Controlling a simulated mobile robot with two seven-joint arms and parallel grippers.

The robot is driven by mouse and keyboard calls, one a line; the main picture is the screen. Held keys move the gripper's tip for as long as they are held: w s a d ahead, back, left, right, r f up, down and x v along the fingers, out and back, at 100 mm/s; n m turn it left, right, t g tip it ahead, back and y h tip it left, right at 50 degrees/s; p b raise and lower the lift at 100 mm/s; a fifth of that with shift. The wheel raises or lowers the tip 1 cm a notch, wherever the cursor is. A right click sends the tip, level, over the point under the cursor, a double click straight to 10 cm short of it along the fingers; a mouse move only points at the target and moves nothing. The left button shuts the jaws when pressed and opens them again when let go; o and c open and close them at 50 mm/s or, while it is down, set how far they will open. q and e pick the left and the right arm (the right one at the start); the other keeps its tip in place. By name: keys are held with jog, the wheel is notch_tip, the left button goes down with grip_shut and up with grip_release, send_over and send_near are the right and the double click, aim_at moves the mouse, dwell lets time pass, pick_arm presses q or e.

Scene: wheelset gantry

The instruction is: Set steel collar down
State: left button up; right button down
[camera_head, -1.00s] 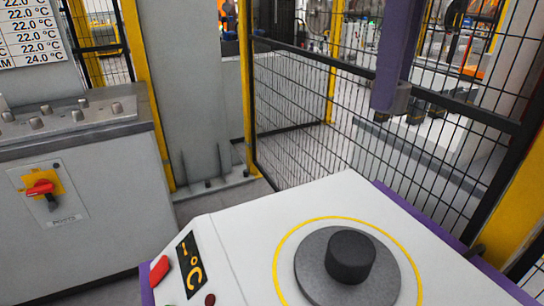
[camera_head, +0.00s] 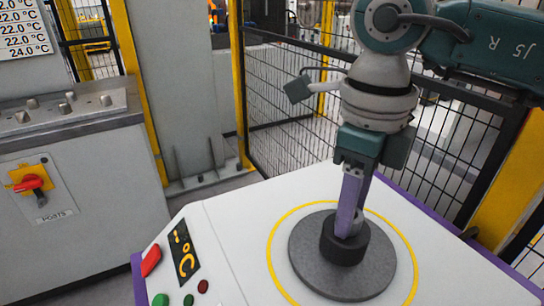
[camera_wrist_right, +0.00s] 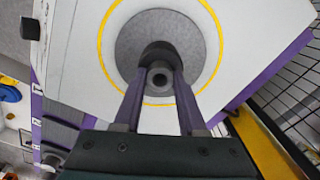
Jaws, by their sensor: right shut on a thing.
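The steel collar (camera_wrist_right: 159,78) is a small grey ring with a dark hole, between the purple fingertips of my right gripper (camera_wrist_right: 158,88) in the wrist view. In the head view my right gripper (camera_head: 350,218) points down, shut on the collar, a bit of which shows grey beside the fingers (camera_head: 358,222). The black cylinder (camera_head: 343,247) stands upright on the round grey plate (camera_head: 310,262), and the fingertips are right at its top. I cannot tell whether the collar touches it. My left gripper is in neither view.
A yellow ring (camera_head: 276,250) surrounds the plate on the white machine top (camera_head: 235,215). A red button (camera_head: 151,260) and several others sit at its left edge. A mesh fence (camera_head: 275,95) stands behind, a grey control cabinet (camera_head: 85,205) at left.

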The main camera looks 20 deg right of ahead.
jog(key=shift+f, duration=0.2)
jog(key=shift+c, duration=2.4)
grip_release()
jog(key=shift+r, duration=0.1)
